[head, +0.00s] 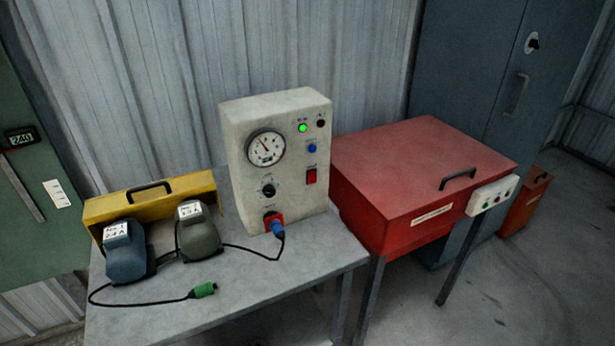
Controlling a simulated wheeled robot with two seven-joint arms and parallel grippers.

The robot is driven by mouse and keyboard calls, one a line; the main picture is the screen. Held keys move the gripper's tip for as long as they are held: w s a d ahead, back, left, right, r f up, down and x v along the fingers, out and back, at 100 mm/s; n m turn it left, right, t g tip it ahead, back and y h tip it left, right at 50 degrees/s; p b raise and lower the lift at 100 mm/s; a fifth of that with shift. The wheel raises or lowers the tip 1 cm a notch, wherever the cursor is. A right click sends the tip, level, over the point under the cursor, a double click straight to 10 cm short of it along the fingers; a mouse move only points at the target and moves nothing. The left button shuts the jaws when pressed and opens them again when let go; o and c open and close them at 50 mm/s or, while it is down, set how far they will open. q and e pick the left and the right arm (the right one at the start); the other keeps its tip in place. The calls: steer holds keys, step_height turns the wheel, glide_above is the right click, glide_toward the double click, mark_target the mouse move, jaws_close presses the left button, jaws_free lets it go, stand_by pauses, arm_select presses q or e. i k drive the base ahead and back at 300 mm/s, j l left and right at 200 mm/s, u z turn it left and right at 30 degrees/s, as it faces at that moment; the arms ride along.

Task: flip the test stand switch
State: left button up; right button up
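The test stand (278,160) is an off-white box standing upright at the back right of a grey table. Its front has a round gauge at upper left, a lit green lamp (303,128) and a dark knob at lower left. A red rocker switch (311,176) sits on the right of the panel; which way it is set is too small to tell. A blue plug (278,227) is in the red-framed socket at the bottom, with a black cable running left. Neither of my grippers is in view.
The grey table (250,295) also holds a blue motor (124,256), a grey-green motor (198,232), a yellow case (150,203) and a loose green plug (204,290). A red lidded box (420,180) on legs stands close on the right. The table's front right is clear.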

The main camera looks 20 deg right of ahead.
mark_target(311, 176)
steer(key=l+u, duration=0.25)
steer(key=l, duration=0.4)
steer(key=k+l+u, duration=0.25)
steer(key=l, duration=0.35)
steer(key=i, duration=0.1)
